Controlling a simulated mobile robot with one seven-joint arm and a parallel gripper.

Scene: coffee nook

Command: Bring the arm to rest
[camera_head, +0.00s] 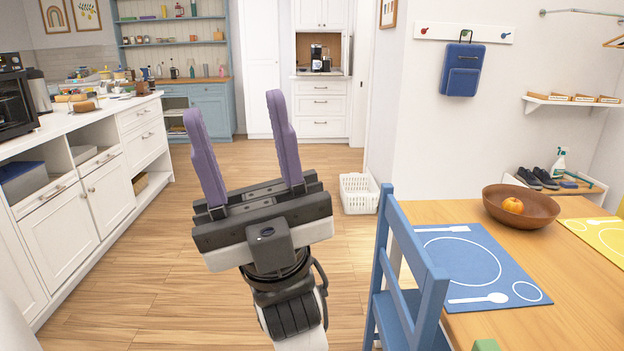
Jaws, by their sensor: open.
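My gripper (232,115) is raised in the middle of the camera view, with its two purple fingers pointing up and away. The fingers are wide apart and nothing is between them. My arm comes up from the bottom edge below it. The gripper appears over the open wood floor, apart from the counter and the table.
A white counter (75,137) runs along the left. A blue chair (412,270) and a wooden table (560,275) with a brown bowl (521,208) and a blue placemat (468,262) stand at right. A white basket (358,194) sits on the floor. The floor (235,158) is clear toward the back.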

